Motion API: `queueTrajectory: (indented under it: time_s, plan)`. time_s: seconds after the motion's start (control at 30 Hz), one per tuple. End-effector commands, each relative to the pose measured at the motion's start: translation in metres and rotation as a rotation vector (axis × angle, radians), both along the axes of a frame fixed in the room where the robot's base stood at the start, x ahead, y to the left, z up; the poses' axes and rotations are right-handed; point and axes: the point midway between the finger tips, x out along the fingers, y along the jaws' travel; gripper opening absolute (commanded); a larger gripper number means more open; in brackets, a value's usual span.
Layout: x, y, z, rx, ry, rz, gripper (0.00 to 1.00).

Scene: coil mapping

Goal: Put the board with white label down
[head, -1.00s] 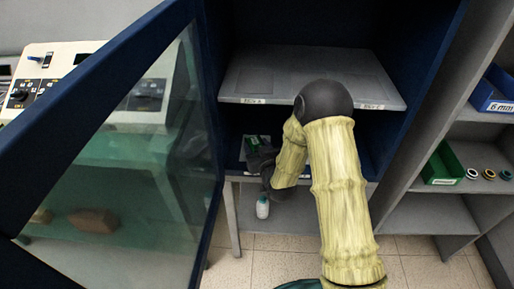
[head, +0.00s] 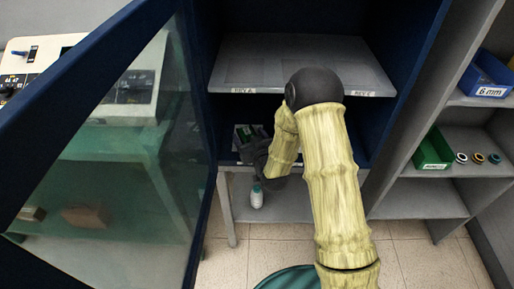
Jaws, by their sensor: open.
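A small green and white flat piece (head: 246,132), which looks like the board, lies in the lower compartment of the dark blue cabinet. It is partly hidden, and I cannot make out its label. My gripper (head: 256,150) is dark and reaches into that compartment, right by the near side of the piece. It is open, but its fingertips are small and dim, so I cannot tell whether they touch the piece.
A grey shelf (head: 300,65) with "REV" labels lies above my gripper. The open glass door (head: 110,150) stands at the left. A white bottle (head: 257,198) stands below the compartment. A blue bin (head: 487,75) and green bin (head: 433,150) sit on shelves at the right.

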Motion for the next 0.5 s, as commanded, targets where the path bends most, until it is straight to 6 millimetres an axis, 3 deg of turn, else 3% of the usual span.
queueTrajectory:
  time_s: [0.5]
  plan:
    - [-0.081, -0.031, 0.012, -0.002, 0.005, 0.000, 0.72]
